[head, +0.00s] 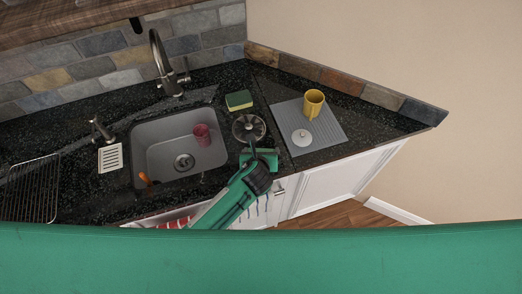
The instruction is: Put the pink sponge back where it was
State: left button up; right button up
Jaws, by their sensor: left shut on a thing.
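My left gripper (260,157) reaches up from the bottom centre, over the front of the dark counter right of the sink. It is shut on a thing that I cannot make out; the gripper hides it. I cannot clearly see a pink sponge. A yellow and green sponge (239,100) lies on the counter behind the gripper, right of the faucet. A dark pink cup-like thing (202,135) is in the right part of the sink (160,132). My right gripper is not in view.
A round grey metal thing (249,128) is just behind my left gripper. A grey mat (328,130) to the right holds a yellow mug (313,103) and a white round thing (301,138). A wire rack (32,188) is at the left, a soap dispenser (102,129) left of the sink.

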pick_arm(q)
jog(key=o, duration=1.1)
jog(key=shift+f, duration=0.1)
jog(key=shift+o, duration=0.2)
jog(key=b+v, duration=0.2)
jog(key=v, duration=1)
